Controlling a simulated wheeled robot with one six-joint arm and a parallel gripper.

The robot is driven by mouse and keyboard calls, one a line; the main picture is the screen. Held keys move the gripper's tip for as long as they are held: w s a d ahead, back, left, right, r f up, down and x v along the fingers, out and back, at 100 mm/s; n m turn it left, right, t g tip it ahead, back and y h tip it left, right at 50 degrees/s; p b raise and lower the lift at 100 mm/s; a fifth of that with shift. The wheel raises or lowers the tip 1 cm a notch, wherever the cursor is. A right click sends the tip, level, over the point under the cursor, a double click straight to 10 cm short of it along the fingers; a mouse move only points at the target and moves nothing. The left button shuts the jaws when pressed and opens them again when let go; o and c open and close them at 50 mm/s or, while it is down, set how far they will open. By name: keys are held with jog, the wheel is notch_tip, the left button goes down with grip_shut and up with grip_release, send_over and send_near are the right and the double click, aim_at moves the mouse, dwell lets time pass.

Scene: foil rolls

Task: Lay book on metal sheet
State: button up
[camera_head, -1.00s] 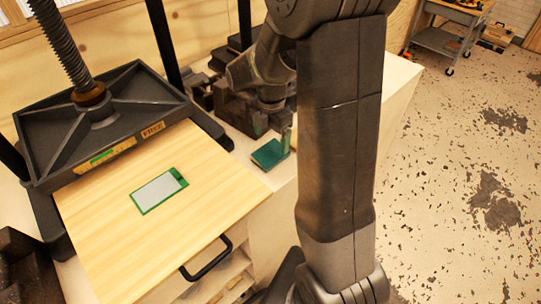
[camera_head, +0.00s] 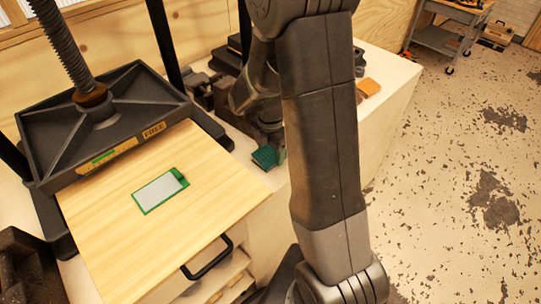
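A small dark green book (camera_head: 264,157) is on the pale bench top to the right of the press board, partly covered by my gripper. My gripper (camera_head: 274,146) points down right at the book; its fingers are small and dark here, and I cannot tell whether they have closed on it. The metal sheet (camera_head: 158,191) is a flat grey rectangle with a green edge, lying on the light wooden board (camera_head: 105,235). Nothing lies on the sheet's grey face; a darker green patch shows at its upper right corner.
A black screw press (camera_head: 100,115) has its plate over the board's back edge. A black handle (camera_head: 207,258) sticks out below the board's front right. Dark clutter stands behind my gripper. An orange block (camera_head: 368,86) lies on the bench to the right of my arm.

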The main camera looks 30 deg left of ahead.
jog(key=c, duration=0.4)
